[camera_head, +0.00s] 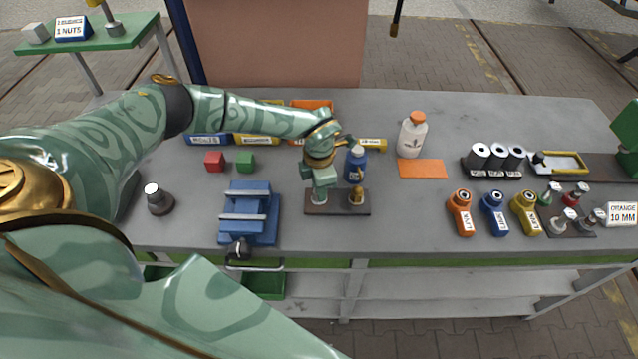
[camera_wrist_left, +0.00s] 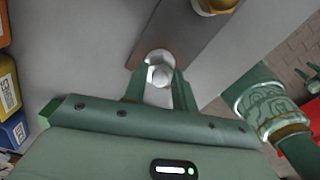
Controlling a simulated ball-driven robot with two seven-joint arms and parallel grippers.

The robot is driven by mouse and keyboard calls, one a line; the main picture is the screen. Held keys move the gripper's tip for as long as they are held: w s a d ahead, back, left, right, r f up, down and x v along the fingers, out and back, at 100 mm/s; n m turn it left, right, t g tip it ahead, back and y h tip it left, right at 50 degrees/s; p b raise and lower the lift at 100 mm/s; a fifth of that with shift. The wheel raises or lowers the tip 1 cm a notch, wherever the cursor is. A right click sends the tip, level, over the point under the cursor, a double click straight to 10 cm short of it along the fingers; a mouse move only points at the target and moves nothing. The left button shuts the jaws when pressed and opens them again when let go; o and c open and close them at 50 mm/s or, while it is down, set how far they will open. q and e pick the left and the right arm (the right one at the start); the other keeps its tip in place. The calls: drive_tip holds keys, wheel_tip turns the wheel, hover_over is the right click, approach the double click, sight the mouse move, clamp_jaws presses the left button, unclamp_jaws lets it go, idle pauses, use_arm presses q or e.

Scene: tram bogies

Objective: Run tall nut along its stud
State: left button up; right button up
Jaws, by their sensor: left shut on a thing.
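A dark plate (camera_head: 338,209) lies on the grey bench and carries two upright fittings, one silver and one brass. My left gripper (camera_head: 319,188) reaches down over the plate's left end. In the left wrist view my left gripper (camera_wrist_left: 158,88) is shut on the silver tall nut (camera_wrist_left: 159,70), with one finger on each side. The nut stands over the plate (camera_wrist_left: 188,38); the stud under it is hidden. The brass fitting (camera_head: 356,196) stands at the plate's right end, apart from the gripper.
A blue bottle (camera_head: 356,163) stands close behind the plate. A blue vise (camera_head: 249,212) is to the left, with red (camera_head: 214,161) and green (camera_head: 245,161) blocks behind it. An orange mat (camera_head: 422,169) and a white bottle (camera_head: 412,136) are to the right.

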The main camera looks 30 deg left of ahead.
use_arm(q)
drive_tip(key=m, duration=0.3)
drive_tip(key=shift+w+r+m+p, duration=0.25)
drive_tip(key=shift+r+m+p, duration=0.05)
drive_tip(key=shift+p, duration=0.1)
drive_tip(key=shift+c, duration=0.2)
drive_tip(key=m, duration=0.4)
drive_tip(key=shift+m+p, duration=0.3)
drive_tip(key=shift+p, duration=0.05)
drive_tip(key=m, duration=0.4)
drive_tip(key=shift+m, duration=2.2)
drive_tip(key=o, duration=1)
drive_tip(key=shift+s+f, duration=0.15)
